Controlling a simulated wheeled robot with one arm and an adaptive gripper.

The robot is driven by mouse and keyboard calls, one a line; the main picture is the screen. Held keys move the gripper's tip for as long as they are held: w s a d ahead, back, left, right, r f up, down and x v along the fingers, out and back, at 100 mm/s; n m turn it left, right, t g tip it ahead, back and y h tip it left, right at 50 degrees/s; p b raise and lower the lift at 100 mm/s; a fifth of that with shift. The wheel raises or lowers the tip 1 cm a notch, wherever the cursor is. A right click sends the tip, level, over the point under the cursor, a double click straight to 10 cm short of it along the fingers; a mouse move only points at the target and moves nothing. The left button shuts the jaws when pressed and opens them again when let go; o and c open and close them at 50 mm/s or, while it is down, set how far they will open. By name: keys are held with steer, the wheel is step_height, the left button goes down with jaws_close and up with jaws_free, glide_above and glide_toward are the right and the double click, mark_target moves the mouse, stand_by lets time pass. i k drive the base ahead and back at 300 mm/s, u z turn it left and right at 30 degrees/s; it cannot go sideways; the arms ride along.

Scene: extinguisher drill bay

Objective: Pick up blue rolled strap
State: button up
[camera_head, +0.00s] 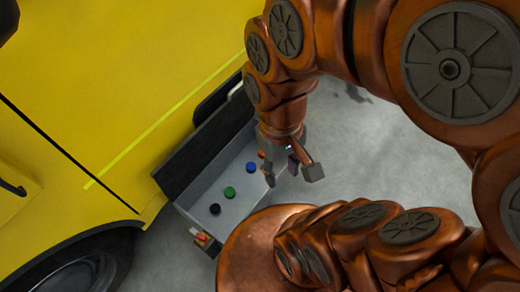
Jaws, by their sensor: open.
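The blue rolled strap (251,168) is a small round blue piece on the grey tray (236,190) beside the yellow vehicle. It lies in a row with other small round pieces, between a green one and an orange one. My gripper (291,177) is open, with its fingers spread and nothing visible between them. In the picture it is just right of the blue strap, over the tray's right edge. I cannot tell its height above the tray.
A green piece (229,191) and a black piece (215,209) lie nearer. An orange piece (262,154) is partly hidden by my gripper. A dark upright panel (200,155) backs the tray against the yellow vehicle (110,90). Grey floor (385,150) lies open to the right.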

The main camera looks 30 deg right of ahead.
mark_target(251, 167)
steer(key=k, duration=0.5)
steer(key=z, duration=1.1)
steer(key=i, duration=0.95)
steer(key=u, duration=2.55)
